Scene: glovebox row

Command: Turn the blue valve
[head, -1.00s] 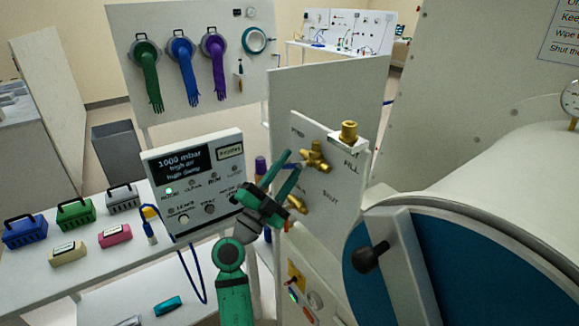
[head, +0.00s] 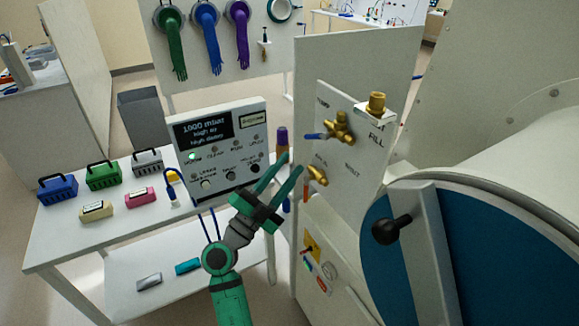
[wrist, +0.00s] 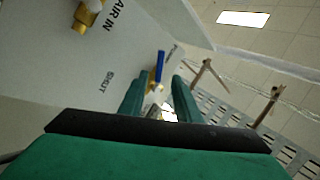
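The blue valve has a brass body (head: 341,128) and a blue lever (head: 315,136) pointing left, on the upper part of the white valve panel. In the wrist view the blue lever (wrist: 160,66) and its brass (wrist: 155,86) appear beyond and between my fingertips. My gripper (head: 291,164) is open and empty. In the head view its tips are below and left of the blue lever, apart from it. The fingers also show in the wrist view (wrist: 158,84).
A lower brass valve (head: 317,175) with a reddish lever (head: 306,190) sits just right of my fingertips. A brass fitting (head: 376,103) tops the panel. A control box (head: 222,147) stands left. A round blue door (head: 475,260) with a black knob is right.

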